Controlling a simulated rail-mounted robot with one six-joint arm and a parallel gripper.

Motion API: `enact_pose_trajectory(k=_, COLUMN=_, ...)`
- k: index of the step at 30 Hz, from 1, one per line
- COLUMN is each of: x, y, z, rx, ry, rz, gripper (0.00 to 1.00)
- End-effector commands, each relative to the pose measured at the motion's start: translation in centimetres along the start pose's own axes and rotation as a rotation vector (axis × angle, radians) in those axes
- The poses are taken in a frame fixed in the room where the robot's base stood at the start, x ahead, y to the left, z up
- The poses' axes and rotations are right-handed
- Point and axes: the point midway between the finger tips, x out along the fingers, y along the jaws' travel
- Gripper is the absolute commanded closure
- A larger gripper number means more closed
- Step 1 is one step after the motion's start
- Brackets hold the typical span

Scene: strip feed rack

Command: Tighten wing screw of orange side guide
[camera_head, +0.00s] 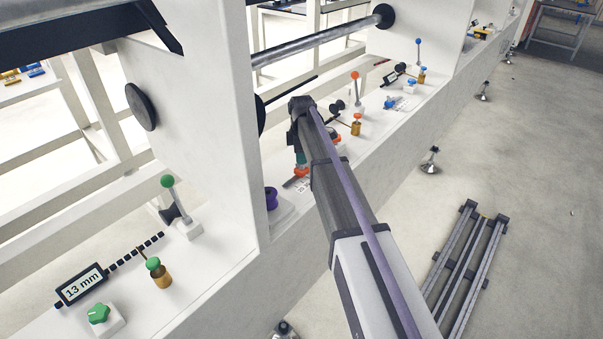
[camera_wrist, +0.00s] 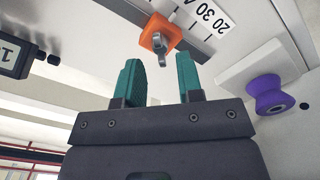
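The orange side guide (camera_wrist: 158,32) sits on a dark rail beside a white scale marked 20, 30, 40 at the top of the wrist view. Its grey metal wing screw (camera_wrist: 164,59) points down toward my gripper. My gripper (camera_wrist: 159,68) has two teal fingers, spread apart with nothing between them. The fingertips are close to the wing screw, with the screw roughly between and just ahead of them. Contact cannot be told. In the head view my gripper (camera_head: 300,159) is mostly hidden by my arm, with the orange guide (camera_head: 302,171) just below it.
A purple roller (camera_wrist: 270,94) on a white block stands to the right. A dark display (camera_wrist: 15,57) is at left. In the head view, a white upright panel (camera_head: 225,110) stands left of my arm, and an orange-knobbed lever (camera_head: 355,76) and orange-capped brass knob (camera_head: 356,122) stand beyond it.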

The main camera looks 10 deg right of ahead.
Motion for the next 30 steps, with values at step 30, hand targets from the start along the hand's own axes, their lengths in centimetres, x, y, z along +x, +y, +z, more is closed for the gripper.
enact_pose_trajectory(k=30, x=2.42, y=-0.01, z=0.01, rx=0.002, ry=0.000, rz=0.000, gripper=1.00)
